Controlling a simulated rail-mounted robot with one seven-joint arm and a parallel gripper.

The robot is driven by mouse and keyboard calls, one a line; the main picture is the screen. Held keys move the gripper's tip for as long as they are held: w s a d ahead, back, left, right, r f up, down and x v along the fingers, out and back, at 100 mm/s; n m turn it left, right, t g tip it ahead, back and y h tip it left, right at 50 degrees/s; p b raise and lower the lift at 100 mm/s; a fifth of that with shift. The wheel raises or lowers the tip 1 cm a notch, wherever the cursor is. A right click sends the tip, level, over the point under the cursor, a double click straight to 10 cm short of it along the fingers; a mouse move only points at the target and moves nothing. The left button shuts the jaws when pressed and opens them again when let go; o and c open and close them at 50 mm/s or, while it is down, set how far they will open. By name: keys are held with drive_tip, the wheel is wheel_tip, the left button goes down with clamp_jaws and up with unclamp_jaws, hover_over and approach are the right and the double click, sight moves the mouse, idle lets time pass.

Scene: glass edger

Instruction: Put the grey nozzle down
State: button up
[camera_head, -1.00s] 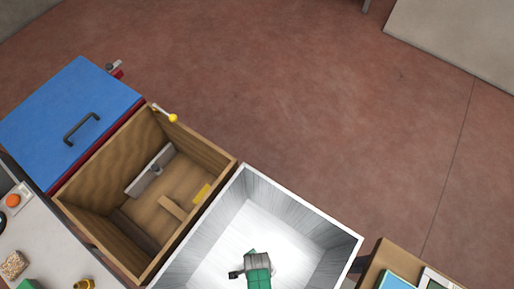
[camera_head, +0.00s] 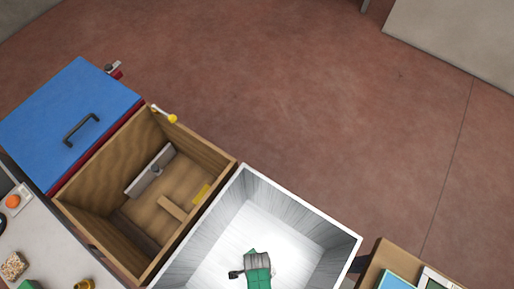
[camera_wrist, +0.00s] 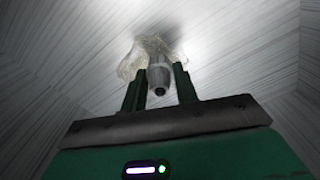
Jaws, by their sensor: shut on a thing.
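The grey nozzle (camera_wrist: 158,80) shows in the wrist view between the two dark green fingers of my gripper (camera_wrist: 160,84), which is shut on it. A crumpled, translucent yellowish thing (camera_wrist: 134,62) lies around the nozzle's far end; I cannot tell whether they touch. In the head view my green and grey gripper (camera_head: 258,272) is over or inside the white-walled bin (camera_head: 312,222). The nozzle is hidden there. How high it is above the bin's floor is unclear.
Left of the bin stands an open wooden box (camera_head: 83,217) with a wood strip and grey plate inside. Beyond it is a blue lid with a handle (camera_head: 70,110). A worktop (camera_head: 45,255) is at lower left, a wooden table (camera_head: 372,265) at lower right. Reddish floor is clear behind.

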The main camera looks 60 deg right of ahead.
wheel_tip(320, 180, up, 8)
drive_tip(key=shift+f+p, duration=0.2)
drive_tip(key=shift+p, duration=1)
